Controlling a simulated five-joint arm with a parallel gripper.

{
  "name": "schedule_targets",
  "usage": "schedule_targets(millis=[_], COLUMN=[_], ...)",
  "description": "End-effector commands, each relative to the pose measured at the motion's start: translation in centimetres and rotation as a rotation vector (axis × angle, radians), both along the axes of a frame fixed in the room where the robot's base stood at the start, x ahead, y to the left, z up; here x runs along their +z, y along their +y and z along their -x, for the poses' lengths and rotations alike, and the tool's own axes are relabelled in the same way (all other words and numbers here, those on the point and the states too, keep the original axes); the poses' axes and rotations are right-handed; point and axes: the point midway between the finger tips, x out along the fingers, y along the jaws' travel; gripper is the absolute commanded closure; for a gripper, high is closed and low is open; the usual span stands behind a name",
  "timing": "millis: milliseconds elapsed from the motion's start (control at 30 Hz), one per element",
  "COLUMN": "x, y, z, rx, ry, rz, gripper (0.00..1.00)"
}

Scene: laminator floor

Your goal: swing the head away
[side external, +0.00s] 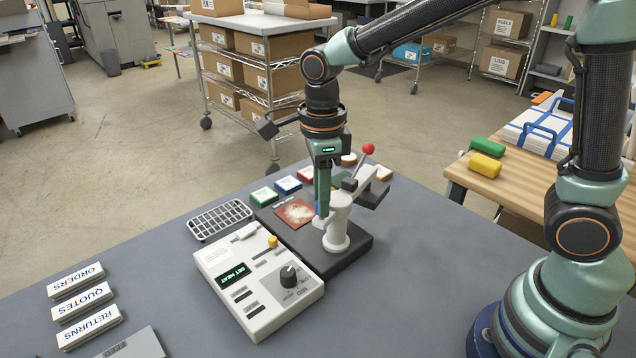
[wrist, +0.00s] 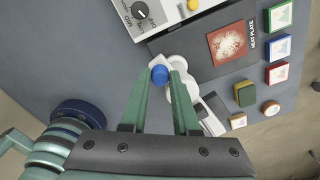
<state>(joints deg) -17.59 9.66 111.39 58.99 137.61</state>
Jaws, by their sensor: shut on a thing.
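The press (side external: 337,235) has a white post and arm on a dark base. Its dark head (side external: 376,193) is out to the right of the post, and a lever with a red ball (side external: 368,149) rises above. The reddish, pale-mottled heat plate (side external: 295,212) lies uncovered to the left; it also shows in the wrist view (wrist: 231,45). My gripper (side external: 321,211) points down with its green fingers beside the post. In the wrist view, my gripper (wrist: 164,77) is shut on a blue knob (wrist: 159,74) at the end of the white arm. My gripper hides most of the knob in the side view.
A control box (side external: 258,285) with dial and yellow-knobbed slider stands in front of the press. A wire rack (side external: 219,219) is at its left. Green (side external: 264,196), blue (side external: 288,185) and red pieces line the back of the base. The grey table right of the press is clear.

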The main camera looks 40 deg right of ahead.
Motion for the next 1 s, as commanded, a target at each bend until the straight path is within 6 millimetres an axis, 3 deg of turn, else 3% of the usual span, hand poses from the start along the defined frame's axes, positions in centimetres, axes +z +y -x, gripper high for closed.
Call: schedule_targets(millis=[467, 500, 567, 600, 1000], x=[0.03, 0.03, 0.03, 0.02, 0.71], y=[0.04, 0.05, 0.04, 0.03, 0.03], z=[-0.22, -0.23, -0.22, -0.20, -0.18], rx=[-0.016, -0.016, -0.016, -0.016, -0.015], ry=[-0.005, -0.005, -0.005, -0.004, -0.003], rz=[-0.002, -0.001, -0.002, -0.001, -0.001], gripper=[1.00, 0.67, 0.44, 0.41, 0.41])
